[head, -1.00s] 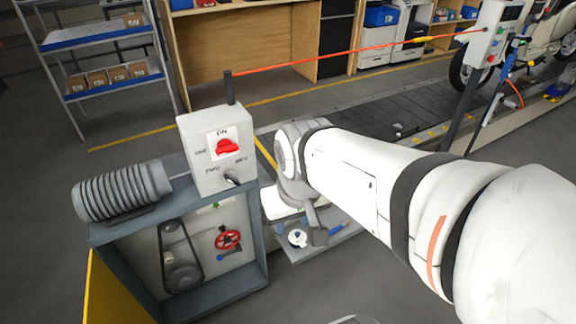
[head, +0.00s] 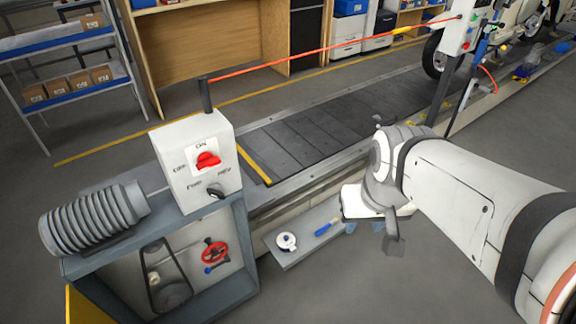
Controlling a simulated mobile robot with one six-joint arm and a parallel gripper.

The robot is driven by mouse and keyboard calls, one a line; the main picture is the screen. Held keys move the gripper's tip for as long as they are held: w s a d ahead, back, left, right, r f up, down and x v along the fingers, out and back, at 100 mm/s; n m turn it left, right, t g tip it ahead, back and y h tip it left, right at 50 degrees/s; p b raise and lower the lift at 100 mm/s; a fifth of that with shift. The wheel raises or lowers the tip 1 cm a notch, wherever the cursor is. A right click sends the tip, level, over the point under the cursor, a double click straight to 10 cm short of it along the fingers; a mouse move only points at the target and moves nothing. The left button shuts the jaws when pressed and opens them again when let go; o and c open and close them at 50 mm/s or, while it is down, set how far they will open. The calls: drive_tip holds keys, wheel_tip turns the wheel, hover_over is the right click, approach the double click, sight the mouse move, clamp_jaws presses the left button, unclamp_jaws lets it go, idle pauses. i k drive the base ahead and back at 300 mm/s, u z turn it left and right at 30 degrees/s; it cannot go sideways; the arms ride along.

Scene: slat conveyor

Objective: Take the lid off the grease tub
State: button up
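The grease tub (head: 287,242) appears to be the small round white tub with a dark knob or spot on top, on the low grey shelf beside the conveyor. Its top looks covered, but it is too small to tell the lid from the tub.
A blue-handled tool (head: 328,228) lies right of the tub on the shelf (head: 290,262). A control box (head: 196,165) with a red switch stands left, above an open drive housing with a red handwheel (head: 215,252). The slat conveyor (head: 310,133) runs behind. An orange cord (head: 330,47) stretches above it.

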sight(286, 240)
drive_tip(key=u, duration=0.05)
drive_tip(key=i, duration=1)
drive_tip(key=z, duration=0.05)
